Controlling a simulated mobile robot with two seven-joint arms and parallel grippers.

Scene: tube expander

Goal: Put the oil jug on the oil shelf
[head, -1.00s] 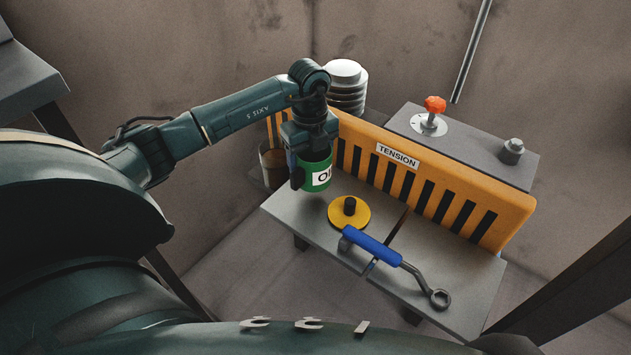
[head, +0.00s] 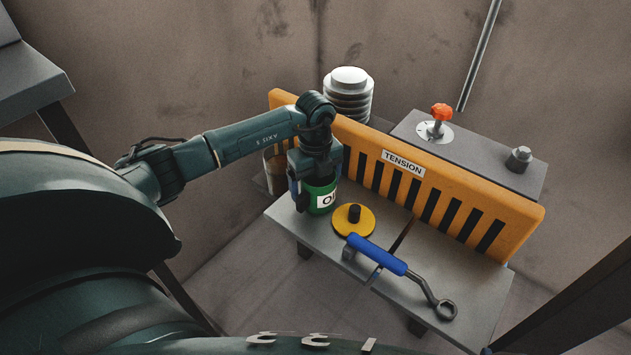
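The oil jug (head: 318,197) is a green can with a white label whose letters are partly cut off by my view. My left gripper (head: 312,183) comes down over it from above and is shut on it; one finger shows at its left side. The jug is upright at the left end of a grey table (head: 440,285), just left of a yellow disc. I cannot tell whether its base touches the tabletop. No surface is marked as the oil shelf. My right gripper is not in view.
A yellow disc with a dark knob (head: 353,218) and a blue-handled wrench tool (head: 385,258) lie on the table. An orange slotted guard marked TENSION (head: 455,200) stands along its back. A ribbed silver cylinder (head: 348,92) rises behind. A grey surface (head: 30,85) stands at upper left.

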